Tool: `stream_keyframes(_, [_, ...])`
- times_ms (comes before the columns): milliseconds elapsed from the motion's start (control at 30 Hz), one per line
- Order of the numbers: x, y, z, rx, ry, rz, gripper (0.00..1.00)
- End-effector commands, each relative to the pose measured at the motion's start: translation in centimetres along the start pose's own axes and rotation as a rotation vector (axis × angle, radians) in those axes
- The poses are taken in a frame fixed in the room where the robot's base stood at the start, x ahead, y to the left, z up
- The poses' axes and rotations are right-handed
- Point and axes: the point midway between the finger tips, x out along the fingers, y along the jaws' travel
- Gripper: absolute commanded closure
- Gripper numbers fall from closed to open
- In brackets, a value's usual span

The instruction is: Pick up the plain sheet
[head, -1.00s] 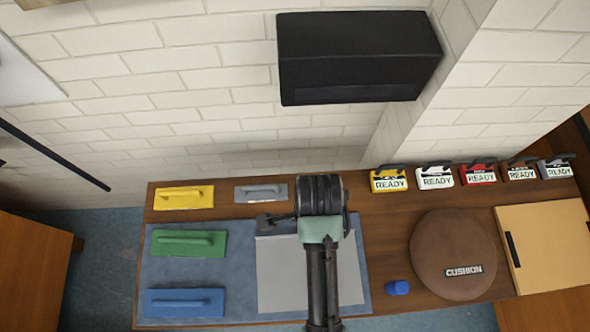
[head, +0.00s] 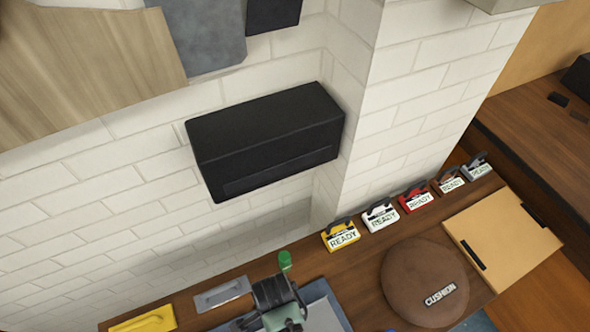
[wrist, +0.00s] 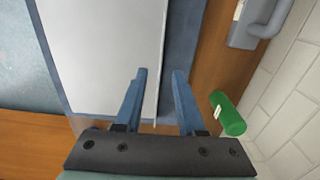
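The plain sheet (wrist: 105,45) is a flat light-grey panel lying on a blue mat (wrist: 176,40). In the head view only a corner of the sheet (head: 323,316) shows, beside my gripper, and the rest is cut off by the frame. My gripper (wrist: 160,75) is open, with two blue-looking fingers apart. In the wrist view the sheet's right edge runs between the fingertips. I cannot tell how high the fingers are above it. Nothing is seen held.
A green cylinder (wrist: 228,113) is right of my fingers, near the wall. A grey float (head: 222,293) and a yellow float (head: 145,320) lie along the back. A round cushion (head: 425,283) and several READY-marked items stand right. A black box (head: 265,143) juts from the wall above.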

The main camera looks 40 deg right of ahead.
Motion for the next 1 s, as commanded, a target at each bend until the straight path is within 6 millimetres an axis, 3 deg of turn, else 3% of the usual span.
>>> stream_keyframes(233, [2.9, 0.1, -0.1, 0.0, 0.0, 0.002, 0.61])
stream_keyframes(567, [3.5, 0.0, -0.1, -0.001, 0.0, 0.0, 0.61])
stream_keyframes(800, [3.4, 0.1, -0.1, -0.001, 0.0, 0.0, 1.0])
stream_keyframes(1000, [3.4, 0.1, -0.1, -0.001, 0.0, 0.0, 1.0])
